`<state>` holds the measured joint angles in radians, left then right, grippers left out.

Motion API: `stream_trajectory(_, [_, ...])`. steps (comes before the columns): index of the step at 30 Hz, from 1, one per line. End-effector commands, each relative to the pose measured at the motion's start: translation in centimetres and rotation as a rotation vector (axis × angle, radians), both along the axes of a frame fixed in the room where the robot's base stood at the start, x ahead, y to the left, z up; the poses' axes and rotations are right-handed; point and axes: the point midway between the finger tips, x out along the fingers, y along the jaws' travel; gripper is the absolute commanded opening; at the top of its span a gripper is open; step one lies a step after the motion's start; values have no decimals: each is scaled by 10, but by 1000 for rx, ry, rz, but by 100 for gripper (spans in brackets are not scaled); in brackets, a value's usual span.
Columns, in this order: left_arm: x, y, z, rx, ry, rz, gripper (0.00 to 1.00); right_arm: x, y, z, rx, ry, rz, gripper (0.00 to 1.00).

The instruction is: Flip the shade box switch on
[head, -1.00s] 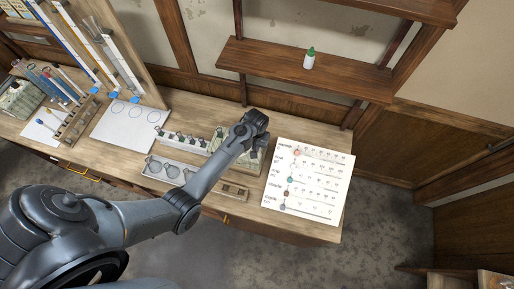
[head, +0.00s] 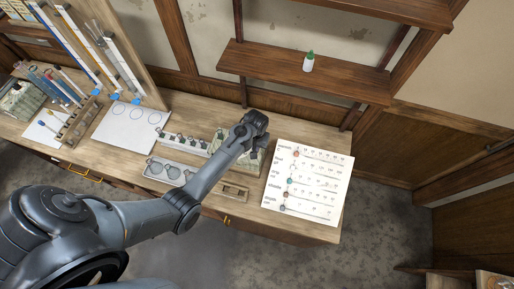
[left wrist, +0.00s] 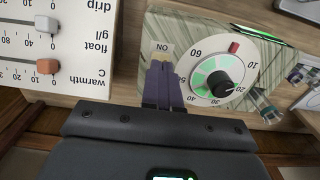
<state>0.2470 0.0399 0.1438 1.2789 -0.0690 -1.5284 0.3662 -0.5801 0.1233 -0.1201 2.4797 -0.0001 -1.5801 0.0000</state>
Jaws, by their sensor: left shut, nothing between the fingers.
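A cream-green marbled box with a dial, which I take for the shade box, fills the middle of the left wrist view (left wrist: 155,30). In the head view it sits on the bench (head: 217,137), partly hidden by my left arm. Its round dial (left wrist: 200,80) has green sectors, numbers and a black knob (left wrist: 221,84). A small label (left wrist: 164,48) reads ON, upside down. My left gripper (left wrist: 163,68) is shut and empty, its fingertips over the box face just by the ON label. The switch is hidden behind the fingers, so its position cannot be told. My right gripper is out of view.
A white slider board (head: 325,184) lies right of the box; its sliders show in the left wrist view (left wrist: 50,45).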

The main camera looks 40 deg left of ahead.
Motion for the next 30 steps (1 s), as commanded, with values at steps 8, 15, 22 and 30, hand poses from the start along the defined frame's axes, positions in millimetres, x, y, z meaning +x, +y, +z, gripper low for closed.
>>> stream_trajectory(8, [0, 0, 22, 0, 0, 0, 0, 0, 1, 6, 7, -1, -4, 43])
stream_trajectory(15, [0, 0, 41, -1, 0, 0, 0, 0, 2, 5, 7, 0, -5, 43])
stream_trajectory(22, [0, 0, 51, 0, 1, 0, 0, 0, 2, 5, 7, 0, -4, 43])
stream_trajectory(30, [0, 0, 52, 0, 1, 0, 0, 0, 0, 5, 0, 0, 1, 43])
